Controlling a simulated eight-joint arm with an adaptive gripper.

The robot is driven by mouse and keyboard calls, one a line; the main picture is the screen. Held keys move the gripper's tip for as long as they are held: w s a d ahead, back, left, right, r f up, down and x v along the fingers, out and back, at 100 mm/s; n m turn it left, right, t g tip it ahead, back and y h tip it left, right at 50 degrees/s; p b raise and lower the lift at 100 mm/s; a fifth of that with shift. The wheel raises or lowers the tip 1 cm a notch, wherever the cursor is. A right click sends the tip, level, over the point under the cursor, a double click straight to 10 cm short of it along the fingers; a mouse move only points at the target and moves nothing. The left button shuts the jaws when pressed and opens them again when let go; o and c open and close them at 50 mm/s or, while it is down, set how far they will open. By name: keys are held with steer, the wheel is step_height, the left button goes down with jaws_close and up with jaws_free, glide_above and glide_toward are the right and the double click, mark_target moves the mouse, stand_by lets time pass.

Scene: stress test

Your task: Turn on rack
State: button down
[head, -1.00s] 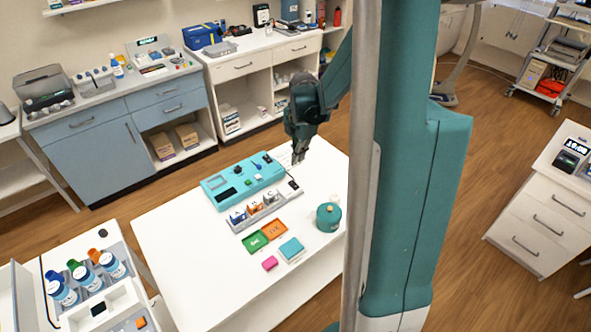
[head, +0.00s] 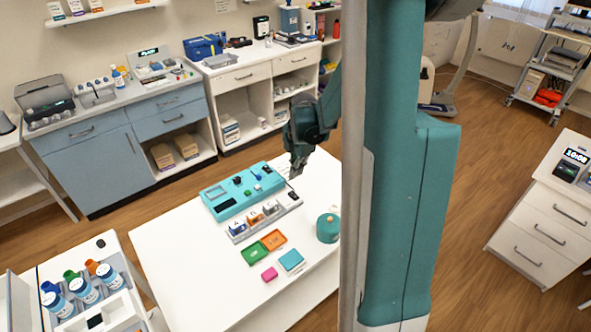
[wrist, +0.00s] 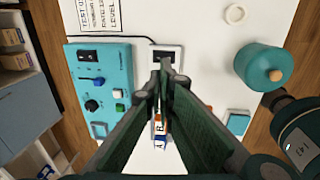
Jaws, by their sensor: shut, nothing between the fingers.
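The grey rack (head: 287,207) lies on the white table along the front of the teal device. It holds small blocks or vials in a row, with labels that look like A, B and C. A dark rectangular panel or switch (wrist: 165,53) is on its end in the wrist view. My gripper (head: 293,174) points down over that right end of the rack. In the wrist view the fingertips of my gripper (wrist: 166,63) are together and empty, just in front of the dark panel. I cannot tell if they touch it. The fingers hide much of the rack.
The teal device (wrist: 104,74) with switch, slider, knob and buttons is close on the left in the wrist view. A teal round pot (head: 328,229) stands to the right. Green (head: 256,252) and orange (head: 274,239) trays lie in front. The table's front left is bare.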

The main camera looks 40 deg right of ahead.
mark_target(295, 196)
steer(key=shift+w+f+b, duration=0.15)
steer(key=shift+w+f, duration=0.1)
steer(key=shift+f, duration=1.55)
steer(key=shift+w+f+b, duration=0.2)
steer(key=shift+w+f, duration=0.05)
steer(key=shift+f, duration=1.6)
steer(key=shift+w+f+b, duration=0.15)
steer(key=shift+w+f, duration=0.1)
steer(key=shift+f, duration=1.55)
steer(key=shift+w+f+g+b, duration=0.2)
steer(key=shift+f+g+b, duration=0.2)
steer(key=shift+g+b, duration=0.15)
steer(key=shift+s+r, duration=0.1)
steer(key=shift+s, duration=0.75)
steer(key=shift+r, duration=0.1)
